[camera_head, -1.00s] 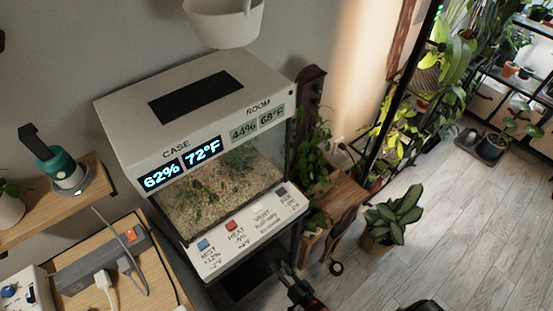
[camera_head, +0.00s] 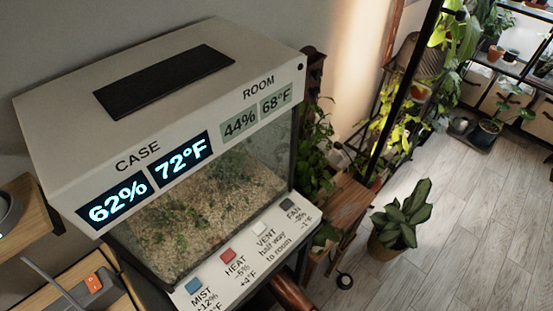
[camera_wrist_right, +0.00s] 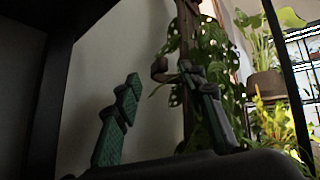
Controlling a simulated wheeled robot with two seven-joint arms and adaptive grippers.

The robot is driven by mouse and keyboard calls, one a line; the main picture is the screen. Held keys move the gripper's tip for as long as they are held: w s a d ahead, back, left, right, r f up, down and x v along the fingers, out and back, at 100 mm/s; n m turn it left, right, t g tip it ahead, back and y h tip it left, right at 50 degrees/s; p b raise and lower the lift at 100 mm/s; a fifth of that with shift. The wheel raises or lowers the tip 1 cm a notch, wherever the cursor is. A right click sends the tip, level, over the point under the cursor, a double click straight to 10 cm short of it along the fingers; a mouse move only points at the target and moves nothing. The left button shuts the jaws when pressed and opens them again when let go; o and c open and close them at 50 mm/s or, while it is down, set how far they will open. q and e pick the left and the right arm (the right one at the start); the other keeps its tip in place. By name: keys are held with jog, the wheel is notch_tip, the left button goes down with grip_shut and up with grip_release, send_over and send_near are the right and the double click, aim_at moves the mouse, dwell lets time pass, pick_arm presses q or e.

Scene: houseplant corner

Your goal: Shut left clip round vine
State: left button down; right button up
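The vine (camera_head: 318,150) hangs with green leaves beside the glass case, in front of a dark wooden post (camera_head: 312,75). In the right wrist view, the vine (camera_wrist_right: 222,75) has holed leaves and climbs a brown upright. A small brown hooked piece (camera_wrist_right: 159,70) juts left from that upright; I cannot tell whether it is the left clip. My right gripper (camera_wrist_right: 165,110) is open, with its green-padded fingers apart and nothing between them. The vine shows behind its right finger. In the head view I cannot make out its fingers. My left gripper is not in view.
The glass case (camera_head: 215,190) with its label panel fills the left and middle. A wooden stand (camera_head: 345,205) is right of it. A black upright pole (camera_head: 405,95) rises behind.

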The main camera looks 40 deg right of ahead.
jog(key=x, duration=0.7)
jog(key=shift+b, duration=0.35)
jog(key=shift+c, duration=0.2)
jog(key=shift+f, duration=0.1)
grip_shut()
